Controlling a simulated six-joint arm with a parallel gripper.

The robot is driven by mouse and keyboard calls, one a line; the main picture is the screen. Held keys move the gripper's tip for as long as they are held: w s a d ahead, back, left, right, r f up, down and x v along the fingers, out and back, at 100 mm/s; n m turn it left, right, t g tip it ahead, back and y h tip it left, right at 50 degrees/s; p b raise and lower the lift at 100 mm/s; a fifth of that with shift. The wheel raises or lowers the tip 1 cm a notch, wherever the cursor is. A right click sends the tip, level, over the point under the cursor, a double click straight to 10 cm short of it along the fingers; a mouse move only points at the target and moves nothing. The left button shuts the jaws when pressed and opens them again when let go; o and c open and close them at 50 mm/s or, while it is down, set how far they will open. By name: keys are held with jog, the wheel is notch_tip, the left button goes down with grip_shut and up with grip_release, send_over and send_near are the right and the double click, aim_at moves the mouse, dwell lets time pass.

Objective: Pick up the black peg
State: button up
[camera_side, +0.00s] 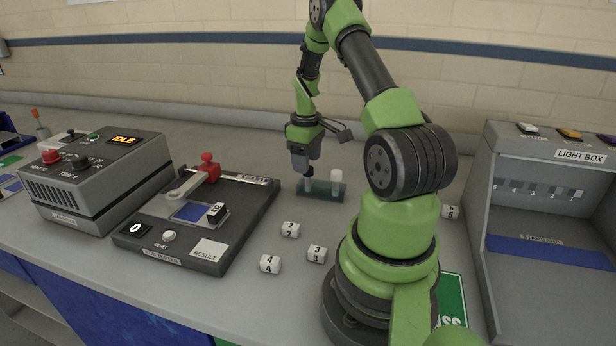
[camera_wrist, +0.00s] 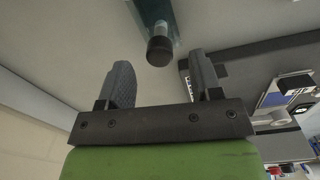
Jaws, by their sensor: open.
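In the wrist view, the black end of the peg (camera_wrist: 159,50) shows ahead of and between the two fingers of my gripper (camera_wrist: 161,66). The fingers are apart with a gap on both sides of the peg. The peg stands in a teal rack (camera_wrist: 150,10). In the side view, my gripper (camera_side: 306,164) points down over the left end of the teal rack (camera_side: 322,192) and hides the black top. A pale shaft shows just below the fingers. A second peg with a white top (camera_side: 336,176) stands at the rack's right.
A rub tester (camera_side: 185,255) with a red knob (camera_side: 208,162) lies left of the rack. A grey control box (camera_side: 92,180) reading IDLE is farther left. Several numbered white blocks (camera_side: 290,229) lie in front. A light box (camera_side: 550,200) stands at the right.

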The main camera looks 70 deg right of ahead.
aim_at(308, 179)
notch_tip(308, 179, down, 4)
jog(key=shift+s+r, duration=0.1)
jog(key=c, duration=1)
jog(key=shift+c, duration=0.2)
jog(key=shift+r, duration=0.1)
